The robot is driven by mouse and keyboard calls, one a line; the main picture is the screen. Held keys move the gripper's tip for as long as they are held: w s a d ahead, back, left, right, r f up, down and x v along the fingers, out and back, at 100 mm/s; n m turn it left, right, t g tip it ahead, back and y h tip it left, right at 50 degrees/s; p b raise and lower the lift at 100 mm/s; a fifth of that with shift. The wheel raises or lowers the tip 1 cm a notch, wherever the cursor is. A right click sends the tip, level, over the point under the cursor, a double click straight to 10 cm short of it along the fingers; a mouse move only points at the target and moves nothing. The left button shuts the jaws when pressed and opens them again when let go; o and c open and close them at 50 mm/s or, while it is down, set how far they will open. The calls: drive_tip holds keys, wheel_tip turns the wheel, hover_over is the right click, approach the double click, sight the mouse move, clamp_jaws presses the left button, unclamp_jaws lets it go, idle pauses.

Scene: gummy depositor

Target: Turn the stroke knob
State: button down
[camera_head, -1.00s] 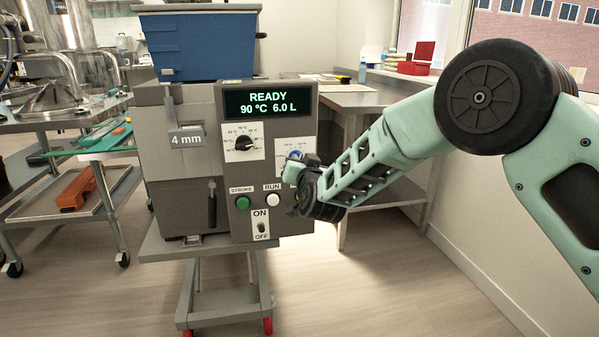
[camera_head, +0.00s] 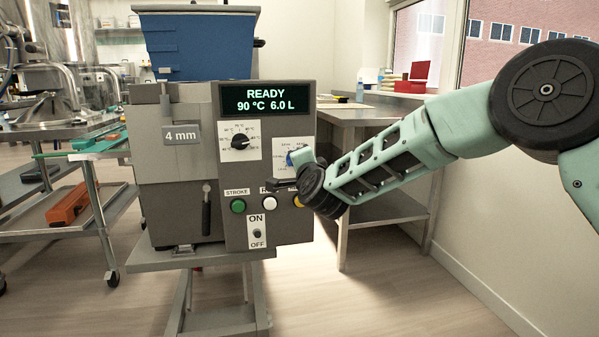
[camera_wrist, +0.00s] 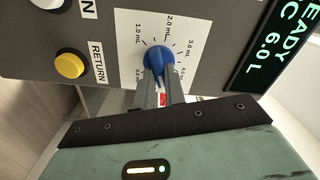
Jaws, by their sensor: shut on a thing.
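The stroke knob is a blue knob (camera_wrist: 158,57) on a white dial plate marked in mL, on the front of the grey depositor (camera_head: 187,165). In the head view a small part of the blue knob (camera_head: 289,160) shows beside my gripper (camera_head: 297,160). In the wrist view my gripper (camera_wrist: 160,74) has its two grey fingers closed on the near part of the knob. The fingers cover part of the dial scale. Where the knob's pointer stands is hard to tell.
The display (camera_head: 265,99) reads READY, 90 °C, 6.0 L. A black temperature knob (camera_head: 240,141) is left of the stroke dial. Below are a green button (camera_head: 238,206), a white button (camera_head: 269,202), an ON/OFF switch (camera_head: 257,233) and a yellow RETURN button (camera_wrist: 70,65).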

drive_tip(key=shift+f+m+b, duration=0.15)
drive_tip(key=shift+m+b, duration=0.5)
drive_tip(key=shift+m, duration=0.35)
drive_tip(key=c, duration=1.5)
unclamp_jaws()
drive_tip(key=shift+o, duration=0.2)
drive_tip(key=p+v, duration=0.1)
drive_tip(key=v, duration=1.6)
drive_tip(key=shift+s+p, duration=0.25)
drive_tip(key=shift+p, duration=0.05)
